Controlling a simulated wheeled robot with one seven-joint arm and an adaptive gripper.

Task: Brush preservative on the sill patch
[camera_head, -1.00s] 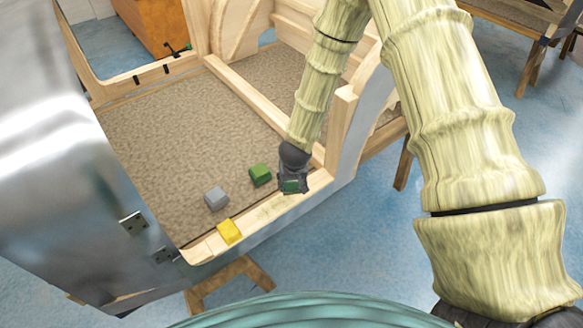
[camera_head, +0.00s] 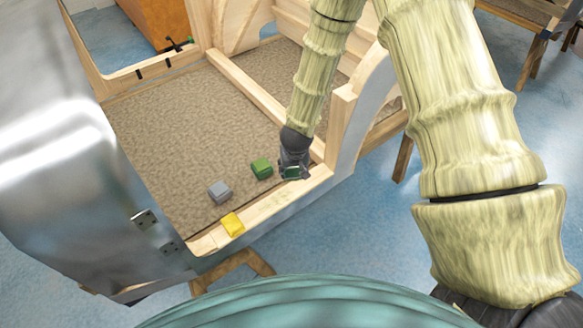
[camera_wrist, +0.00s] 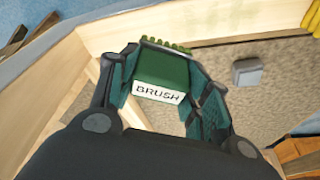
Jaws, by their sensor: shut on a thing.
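My gripper (camera_head: 294,172) is shut on a green brush. In the wrist view the brush (camera_wrist: 162,70) sits between the fingers, with a white BRUSH label and green bristles along its far edge. The wooden sill (camera_head: 212,240) runs along the near side of the body frame. A faint greenish patch (camera_head: 268,206) marks its top, to the lower left of my gripper. The brush is over the sill's right part, near its inner edge. I cannot tell whether it touches the wood.
A wooden post (camera_head: 341,122) stands close right of my gripper. A metal door (camera_head: 60,150) fills the left.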

